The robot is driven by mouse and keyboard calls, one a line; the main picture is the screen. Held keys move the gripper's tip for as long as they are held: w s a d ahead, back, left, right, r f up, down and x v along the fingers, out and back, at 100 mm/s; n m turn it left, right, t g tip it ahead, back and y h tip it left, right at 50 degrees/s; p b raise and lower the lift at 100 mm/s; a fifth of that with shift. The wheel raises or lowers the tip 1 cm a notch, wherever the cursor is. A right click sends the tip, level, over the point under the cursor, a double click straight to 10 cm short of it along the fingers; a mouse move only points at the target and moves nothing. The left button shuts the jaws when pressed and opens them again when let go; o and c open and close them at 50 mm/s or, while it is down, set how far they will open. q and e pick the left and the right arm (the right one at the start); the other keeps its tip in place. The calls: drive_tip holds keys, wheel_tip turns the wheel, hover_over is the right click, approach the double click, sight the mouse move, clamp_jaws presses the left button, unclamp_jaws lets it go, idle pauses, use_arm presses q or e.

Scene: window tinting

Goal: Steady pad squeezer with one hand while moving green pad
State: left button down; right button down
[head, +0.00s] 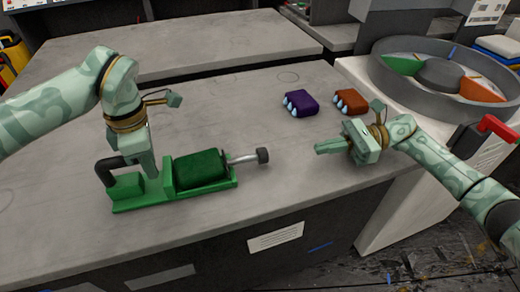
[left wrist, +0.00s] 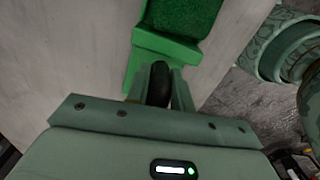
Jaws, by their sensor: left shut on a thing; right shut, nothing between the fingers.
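The pad squeezer (head: 130,203), a green frame with a black handle (head: 108,167) at its left end and a metal rod with a dark knob at its right, stands on the worktop. The dark green pad (head: 200,167) sits in the squeezer; part of it also shows in the left wrist view (left wrist: 183,15). My left gripper (head: 147,170) points down at the squeezer's left end. In the left wrist view its fingers (left wrist: 158,85) are shut on the black handle. My right gripper (head: 328,147) is shut and empty, to the right of the knob and apart from it.
A purple pad (head: 302,103) and an orange pad (head: 351,101), with light blue drops on their fronts, lie behind my right gripper. A round grey tray (head: 385,77) with coloured sections stands at the right. The worktop (head: 240,105) is clear behind the squeezer.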

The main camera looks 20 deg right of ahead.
idle(0.4)
use_arm(q)
drive_tip(key=c, duration=0.6)
unclamp_jaws()
drive_tip(key=shift+c, duration=0.2)
drive_tip(key=shift+r, duration=3.05)
drive_tip(key=shift+r, duration=0.1)
drive_tip(key=shift+r, duration=2.9)
